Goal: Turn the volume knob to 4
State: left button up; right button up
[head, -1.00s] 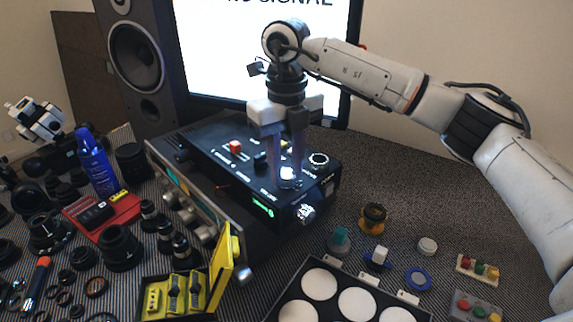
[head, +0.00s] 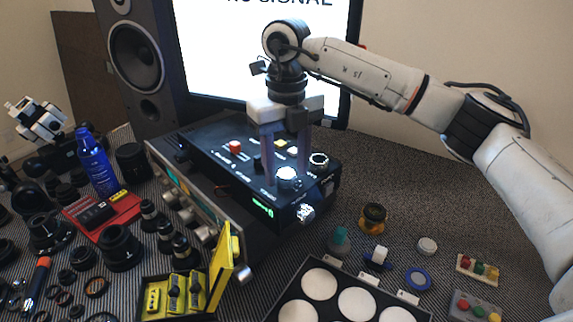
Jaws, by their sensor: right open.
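The volume knob (head: 287,178) is a pale, shiny round knob on the top panel of the black amplifier box (head: 222,166), near its front right edge. Small white lettering lies beside it. The number the knob points to is too small to read. My right gripper (head: 286,180) points down over the knob. Its fingers are open, one on each side of the knob, with a visible gap between.
A second knob (head: 319,160) sits just right of the fingers, and a red button (head: 235,147) stands to the left. A big screen (head: 215,60) and speaker (head: 137,55) stand behind. A yellow case (head: 222,268) and dark tray (head: 340,275) are in front.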

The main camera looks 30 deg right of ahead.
aim_at(286, 173)
notch_tip(286, 173, up, 10)
jog(key=shift+r, duration=0.15)
dwell(0.4)
dwell(0.3)
